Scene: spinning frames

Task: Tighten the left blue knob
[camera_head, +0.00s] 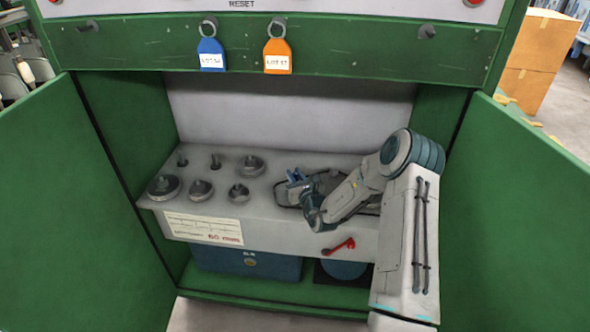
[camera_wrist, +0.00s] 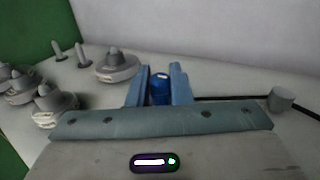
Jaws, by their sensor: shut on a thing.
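A blue knob (camera_wrist: 160,88) stands upright between the two blue fingers of my gripper (camera_wrist: 160,84) in the wrist view. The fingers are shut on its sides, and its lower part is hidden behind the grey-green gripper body. In the head view my gripper (camera_head: 297,182) reaches down at the left part of a dark recess in the grey shelf, and the knob cannot be told apart from the fingers there. No second blue knob can be made out.
Several grey discs with pegs (camera_head: 201,190) stand on the shelf (camera_head: 225,222) left of my gripper. A grey cylinder (camera_wrist: 281,98) stands to the right in the wrist view. A red handle (camera_head: 339,247) is on the shelf front. Green doors (camera_head: 75,200) flank the cabinet.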

